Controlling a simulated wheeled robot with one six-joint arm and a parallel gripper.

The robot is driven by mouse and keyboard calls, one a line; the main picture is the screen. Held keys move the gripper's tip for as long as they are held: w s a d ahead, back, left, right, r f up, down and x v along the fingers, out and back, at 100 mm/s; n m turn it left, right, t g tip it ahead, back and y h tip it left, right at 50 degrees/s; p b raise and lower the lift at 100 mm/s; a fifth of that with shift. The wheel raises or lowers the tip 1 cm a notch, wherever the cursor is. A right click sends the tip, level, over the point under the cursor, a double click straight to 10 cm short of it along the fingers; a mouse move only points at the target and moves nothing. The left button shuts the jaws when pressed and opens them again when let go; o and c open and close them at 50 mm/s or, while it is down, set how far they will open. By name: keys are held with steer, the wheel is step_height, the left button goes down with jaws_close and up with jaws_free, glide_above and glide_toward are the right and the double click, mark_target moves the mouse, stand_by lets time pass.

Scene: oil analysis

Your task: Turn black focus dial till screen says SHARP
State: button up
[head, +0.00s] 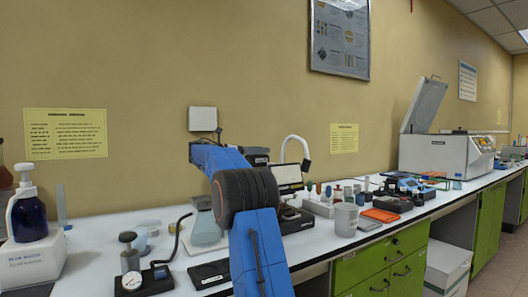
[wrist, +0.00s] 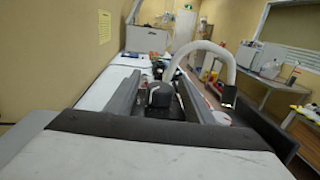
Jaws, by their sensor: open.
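In the wrist view my gripper (wrist: 158,76) is open, with one long grey finger on each side. A dark rounded knob, which looks like the black focus dial (wrist: 160,94), stands between the fingers with a gap on both sides. I cannot tell whether the fingers are level with it or above it. In the head view a device with a pale, black-framed screen (head: 286,174) stands behind my blue arm; no text on it can be read. My gripper and the dial are hidden or unclear there.
A white curved lamp neck (wrist: 213,50) rises close to the right finger; it also shows in the head view (head: 297,142). A conical flask (head: 207,228) stands left of my arm. A grey mug (head: 346,219) and a bottle rack stand to the right. The front left bench has a dial gauge (head: 132,281).

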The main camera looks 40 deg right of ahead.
steer(key=v, duration=1.4)
steer(key=shift+a, duration=0.25)
steer(key=shift+w, duration=0.1)
